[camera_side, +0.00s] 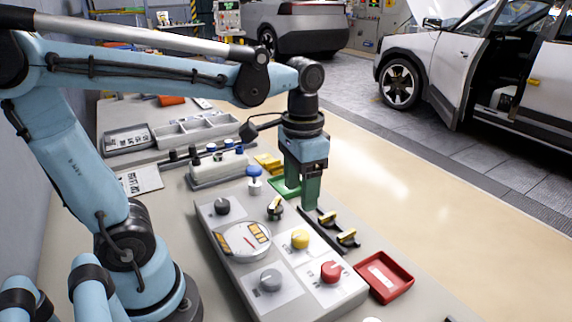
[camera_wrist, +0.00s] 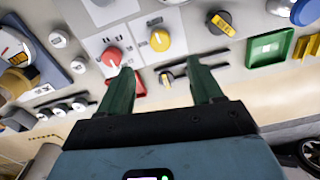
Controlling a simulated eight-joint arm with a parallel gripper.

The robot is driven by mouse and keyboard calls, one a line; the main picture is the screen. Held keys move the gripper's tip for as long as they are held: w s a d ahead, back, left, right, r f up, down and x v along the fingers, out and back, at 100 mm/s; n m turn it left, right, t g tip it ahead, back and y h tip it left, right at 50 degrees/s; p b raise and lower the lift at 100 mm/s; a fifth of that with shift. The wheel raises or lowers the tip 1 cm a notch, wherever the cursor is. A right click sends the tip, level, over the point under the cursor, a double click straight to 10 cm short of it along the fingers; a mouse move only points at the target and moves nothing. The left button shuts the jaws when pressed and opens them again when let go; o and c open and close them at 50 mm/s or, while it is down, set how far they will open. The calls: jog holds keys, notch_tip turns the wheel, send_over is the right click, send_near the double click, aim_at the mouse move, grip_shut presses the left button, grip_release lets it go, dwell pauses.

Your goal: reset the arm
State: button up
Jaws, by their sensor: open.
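My gripper (camera_side: 300,200) points down with its two green fingers apart, and nothing shows between them. In the side view it is beyond the grey control panel (camera_side: 225,257), close to the green tray (camera_side: 277,183) and a black holder with yellow-topped pieces (camera_side: 327,220). In the wrist view the gripper (camera_wrist: 160,70) has its fingers spread, with a yellow-and-black piece (camera_wrist: 167,77) visible between them in the background. The red knob (camera_wrist: 111,57) and yellow knob (camera_wrist: 159,40) lie beyond the fingertips. Whether the fingers touch the tray or holder cannot be told.
A red tray (camera_side: 385,277) lies right of the panel. A blue-topped part (camera_side: 254,177) and a white block with several caps (camera_side: 219,166) stand behind it. A grey divided bin (camera_side: 195,130) is farther back. The beige floor (camera_side: 450,190) at right is clear; cars stand beyond.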

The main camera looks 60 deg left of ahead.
jog(key=shift+r, duration=0.65)
jog(key=f+t, duration=0.1)
jog(key=t, duration=0.1)
jog(key=f+n+t, duration=0.1)
jog(key=t, duration=0.1)
jog(key=f+t, duration=0.1)
jog(key=t, duration=0.2)
jog(key=shift+s+a+f+n, duration=0.15)
jog(key=shift+a+f+n, duration=0.1)
jog(key=shift+f+n, duration=0.1)
